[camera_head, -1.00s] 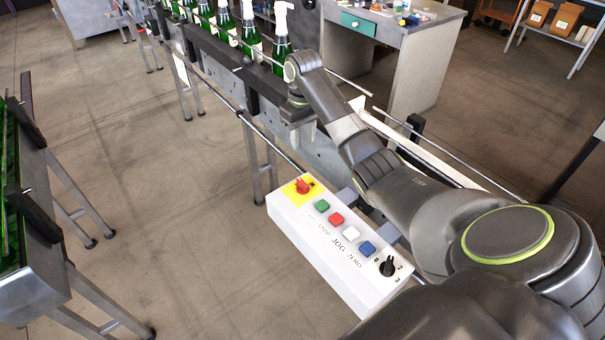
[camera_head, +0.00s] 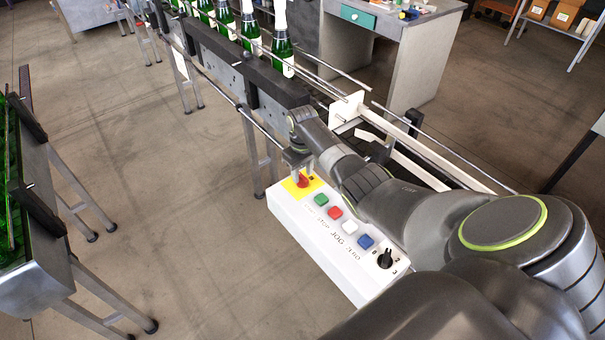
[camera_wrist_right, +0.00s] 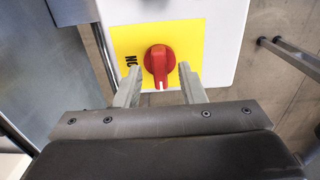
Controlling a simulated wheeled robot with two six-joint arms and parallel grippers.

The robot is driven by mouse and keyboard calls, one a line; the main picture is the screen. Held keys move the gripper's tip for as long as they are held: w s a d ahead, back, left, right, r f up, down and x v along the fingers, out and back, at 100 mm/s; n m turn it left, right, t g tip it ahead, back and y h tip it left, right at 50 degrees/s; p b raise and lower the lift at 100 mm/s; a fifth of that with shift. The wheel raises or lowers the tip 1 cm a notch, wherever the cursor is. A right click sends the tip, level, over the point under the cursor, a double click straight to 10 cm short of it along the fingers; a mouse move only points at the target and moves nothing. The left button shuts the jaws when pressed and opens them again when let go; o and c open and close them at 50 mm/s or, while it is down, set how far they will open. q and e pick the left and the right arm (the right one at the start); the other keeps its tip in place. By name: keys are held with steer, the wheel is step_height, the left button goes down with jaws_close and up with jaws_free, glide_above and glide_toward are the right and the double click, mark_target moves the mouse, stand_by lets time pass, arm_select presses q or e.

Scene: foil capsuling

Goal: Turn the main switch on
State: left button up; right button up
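The main switch (camera_head: 302,181) is a red rotary knob on a yellow plate at the far end of the white control box (camera_head: 330,262). In the right wrist view the red knob (camera_wrist_right: 159,64) has a white mark at its lower end, and black lettering stands to its left on the yellow plate (camera_wrist_right: 187,35). My right gripper (camera_head: 299,168) is above the switch. In the right wrist view its two fingers (camera_wrist_right: 160,82) are open, one on each side of the knob's lower part, with gaps visible. Whether they reach down around it I cannot tell. My left gripper is not in view.
The box also carries green (camera_head: 321,199), red (camera_head: 335,212), white (camera_head: 350,226) and blue (camera_head: 365,241) buttons and a black selector (camera_head: 385,259). A conveyor with green bottles (camera_head: 282,50) runs behind it. Open floor (camera_head: 170,190) lies to the left.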

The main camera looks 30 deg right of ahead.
steer(key=shift+f, duration=0.7)
steer(key=shift+c, duration=0.2)
jaws_close()
